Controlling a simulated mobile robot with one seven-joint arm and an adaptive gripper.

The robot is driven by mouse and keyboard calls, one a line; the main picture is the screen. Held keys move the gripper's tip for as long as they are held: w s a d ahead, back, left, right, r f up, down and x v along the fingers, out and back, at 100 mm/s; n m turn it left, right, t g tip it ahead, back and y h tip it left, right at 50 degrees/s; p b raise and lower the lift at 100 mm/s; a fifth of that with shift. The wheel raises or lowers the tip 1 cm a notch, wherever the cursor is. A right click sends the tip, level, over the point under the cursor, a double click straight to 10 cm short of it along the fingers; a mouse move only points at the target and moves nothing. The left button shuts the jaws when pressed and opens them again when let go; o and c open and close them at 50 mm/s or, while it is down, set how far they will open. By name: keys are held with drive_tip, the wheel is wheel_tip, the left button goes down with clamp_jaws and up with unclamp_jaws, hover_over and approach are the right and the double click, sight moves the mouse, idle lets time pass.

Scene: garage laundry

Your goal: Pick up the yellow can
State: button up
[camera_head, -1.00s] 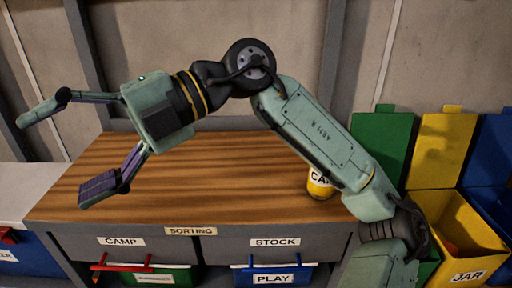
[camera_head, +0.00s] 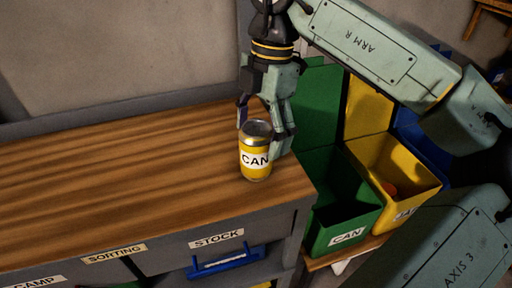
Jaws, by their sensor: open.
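The yellow can (camera_head: 256,168) stands upright on the wooden tabletop (camera_head: 110,180), close to its right edge. It has a silver top and a white label reading CAN. My gripper (camera_head: 262,127) points down at the can from above and behind. Its fingers are open, one at the left of the can's top and one at the right. The can's top overlaps the space between the fingers in the picture. I cannot tell whether either finger touches it.
A green bin (camera_head: 343,215) labelled CAN stands right of the table, with a yellow bin (camera_head: 421,178) beside it and a blue bin behind. A drawer front labelled STOCK (camera_head: 216,239) is below the tabletop. The tabletop left of the can is clear.

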sight(255, 154)
drive_tip(key=shift+s+a+f+p, duration=0.15)
drive_tip(key=shift+f+p, duration=0.15)
drive_tip(key=shift+f, duration=0.6)
drive_tip(key=shift+a+f+p, duration=0.2)
drive_tip(key=shift+f+p, duration=0.05)
drive_tip(key=shift+f, duration=0.6)
drive_tip(key=shift+s+a+f+p, duration=0.15)
drive_tip(key=shift+f+p, duration=0.15)
drive_tip(key=shift+f, duration=0.6)
drive_tip(key=shift+c, duration=0.5)
drive_tip(key=c, duration=0.9)
drive_tip(key=shift+o, duration=0.2)
drive_tip(key=shift+r, duration=0.15)
